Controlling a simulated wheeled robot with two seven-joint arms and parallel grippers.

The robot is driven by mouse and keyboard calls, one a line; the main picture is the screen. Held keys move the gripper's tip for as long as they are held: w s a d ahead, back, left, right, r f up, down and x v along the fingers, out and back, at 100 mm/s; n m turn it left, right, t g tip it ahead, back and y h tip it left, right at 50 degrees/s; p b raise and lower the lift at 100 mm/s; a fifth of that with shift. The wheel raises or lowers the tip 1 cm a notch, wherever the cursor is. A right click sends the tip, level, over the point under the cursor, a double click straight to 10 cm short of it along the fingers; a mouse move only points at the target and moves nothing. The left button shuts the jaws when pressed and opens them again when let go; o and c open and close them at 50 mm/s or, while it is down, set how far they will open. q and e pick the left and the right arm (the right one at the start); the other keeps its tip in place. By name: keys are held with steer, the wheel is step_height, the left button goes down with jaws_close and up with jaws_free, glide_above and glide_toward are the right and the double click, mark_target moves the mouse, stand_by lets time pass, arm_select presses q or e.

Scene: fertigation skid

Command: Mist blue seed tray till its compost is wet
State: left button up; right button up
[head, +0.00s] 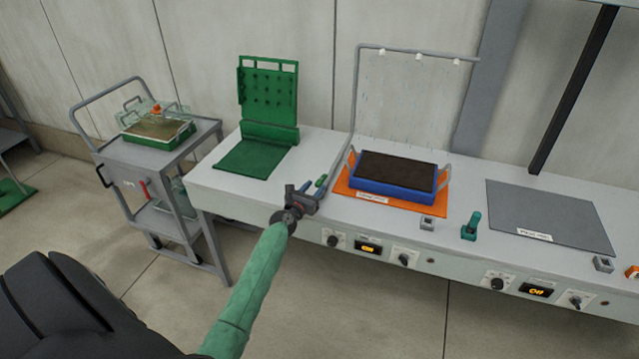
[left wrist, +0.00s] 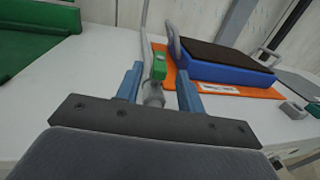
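The blue seed tray (head: 392,190), filled with dark brown compost (head: 395,171), sits on an orange mat (head: 348,188) under a grey mist bar (head: 415,53) with white nozzles. Faint fine streaks hang below the nozzles, over the tray. The tray also shows in the left wrist view (left wrist: 218,75). A valve with a green handle (left wrist: 158,64) stands at the foot of the bar's pipe. My left gripper (head: 314,189) is open, its blue fingers either side of the valve, with gaps visible; contact is unclear. My right gripper is out of view.
A green pegged stand (head: 268,95) is left of the valve. A grey mat (head: 550,214) and teal object (head: 471,226) lie to the right. Knobs and displays line the bench front. A grey cart (head: 160,150) holding a green tray (head: 160,139) stands at left.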

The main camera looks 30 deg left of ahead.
mark_target(316, 186)
arm_select(q)
steer(key=shift+w+a, duration=0.1)
steer(key=shift+w, duration=1.5)
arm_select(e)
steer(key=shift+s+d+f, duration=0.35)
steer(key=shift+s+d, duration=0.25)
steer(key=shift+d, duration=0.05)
arm_select(q)
jaws_close()
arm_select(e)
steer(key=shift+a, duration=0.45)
arm_select(q)
steer(key=shift+f, duration=0.1)
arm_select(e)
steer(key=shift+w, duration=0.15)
